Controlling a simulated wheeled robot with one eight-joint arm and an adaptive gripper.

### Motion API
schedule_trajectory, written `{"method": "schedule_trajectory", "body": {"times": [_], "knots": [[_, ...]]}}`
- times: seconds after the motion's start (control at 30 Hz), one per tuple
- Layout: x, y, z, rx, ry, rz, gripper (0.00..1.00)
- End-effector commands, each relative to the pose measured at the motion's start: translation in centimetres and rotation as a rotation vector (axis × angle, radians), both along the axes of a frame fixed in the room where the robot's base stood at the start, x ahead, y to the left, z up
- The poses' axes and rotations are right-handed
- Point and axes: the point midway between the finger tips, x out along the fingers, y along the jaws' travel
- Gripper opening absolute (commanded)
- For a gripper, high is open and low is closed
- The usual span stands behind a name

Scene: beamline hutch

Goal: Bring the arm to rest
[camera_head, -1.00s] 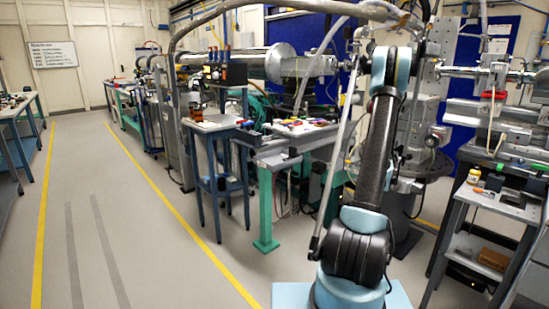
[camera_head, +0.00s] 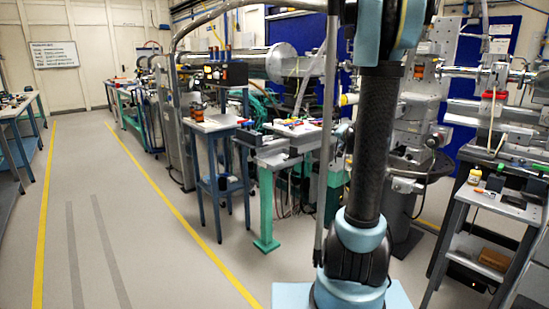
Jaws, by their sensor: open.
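My arm (camera_head: 376,140) stands upright from its light blue base at the lower right of the head view. Its dark carbon link runs almost straight up to a light blue joint at the top edge. The upper part of the arm runs out of the picture. My gripper is outside the frame, so its jaws and anything near them cannot be seen.
A small blue-legged table (camera_head: 212,124) stands left of my arm, with a green-legged bench (camera_head: 265,154) beside it. A grey cart (camera_head: 490,200) with small items stands at the right. The floor (camera_head: 150,240) at the left is clear between yellow lines.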

Motion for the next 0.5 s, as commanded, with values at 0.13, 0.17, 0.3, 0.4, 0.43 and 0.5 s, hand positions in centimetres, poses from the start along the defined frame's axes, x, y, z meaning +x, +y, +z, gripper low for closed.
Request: {"method": "schedule_trajectory", "body": {"times": [0.13,0.17,0.3,0.4,0.43,0.5], "knots": [[-4.0,3.5,-0.6,-0.055,0.086,0.089,0.54],[-4.8,4.1,-0.7,-0.067,0.104,0.106,0.54],[-8.8,6.7,-1.8,-0.122,0.19,0.182,0.54],[-11.9,8.2,-2.7,-0.16,0.254,0.232,0.54],[-12.8,8.6,-3.0,-0.172,0.273,0.246,0.54],[-15.1,9.4,-3.8,-0.201,0.319,0.28,0.54]]}}
